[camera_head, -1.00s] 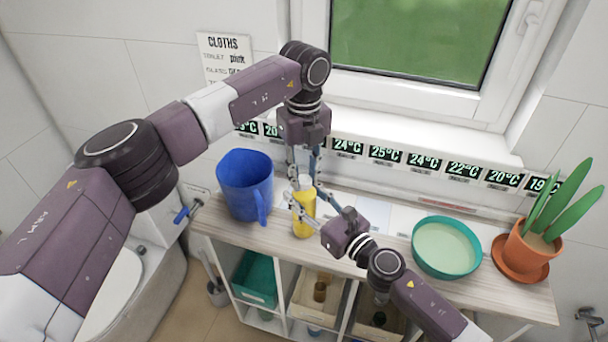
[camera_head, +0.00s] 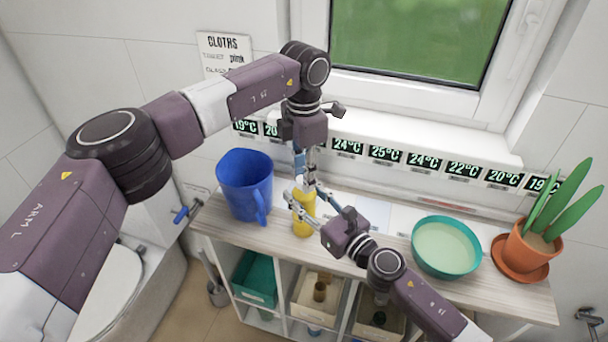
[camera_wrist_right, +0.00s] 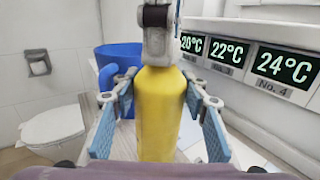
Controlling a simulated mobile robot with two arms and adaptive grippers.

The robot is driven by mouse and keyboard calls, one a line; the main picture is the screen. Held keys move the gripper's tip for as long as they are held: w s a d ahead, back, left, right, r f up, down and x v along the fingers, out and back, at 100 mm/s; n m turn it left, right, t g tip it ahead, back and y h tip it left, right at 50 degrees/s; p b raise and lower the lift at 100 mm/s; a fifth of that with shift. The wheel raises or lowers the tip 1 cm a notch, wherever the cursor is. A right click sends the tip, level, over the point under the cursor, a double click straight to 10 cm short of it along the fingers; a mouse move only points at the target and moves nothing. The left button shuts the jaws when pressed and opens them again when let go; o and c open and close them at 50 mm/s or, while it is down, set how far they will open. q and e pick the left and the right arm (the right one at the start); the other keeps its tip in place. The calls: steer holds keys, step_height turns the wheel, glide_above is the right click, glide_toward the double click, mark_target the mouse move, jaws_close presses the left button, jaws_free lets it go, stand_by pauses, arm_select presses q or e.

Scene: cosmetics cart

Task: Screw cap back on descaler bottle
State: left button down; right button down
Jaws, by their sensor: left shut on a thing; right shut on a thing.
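The yellow descaler bottle (camera_head: 304,218) stands upright on the cart's wooden top. It fills the middle of the right wrist view (camera_wrist_right: 158,125). My right gripper (camera_head: 305,203) comes from the lower right and is shut on the bottle, with a finger on each side of its body (camera_wrist_right: 158,105). My left gripper (camera_head: 310,181) points straight down over the bottle's top and is shut on the cap. Its fingers hide the cap and the bottle's neck, so I cannot tell how the cap sits.
A blue jug (camera_head: 245,187) stands close left of the bottle. A teal bowl (camera_head: 446,268) and a potted plant (camera_head: 527,252) are on the right. Temperature displays (camera_head: 385,155) line the back. The wooden top (camera_head: 400,285) is bare along its front edge.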

arm_select(q)
steer(key=m, duration=0.7)
steer(key=c, duration=1.5)
jaws_free()
step_height(320, 180, up, 12)
steer(key=shift+f, duration=0.1)
arm_select(e)
steer(key=c, duration=1.1)
jaws_free()
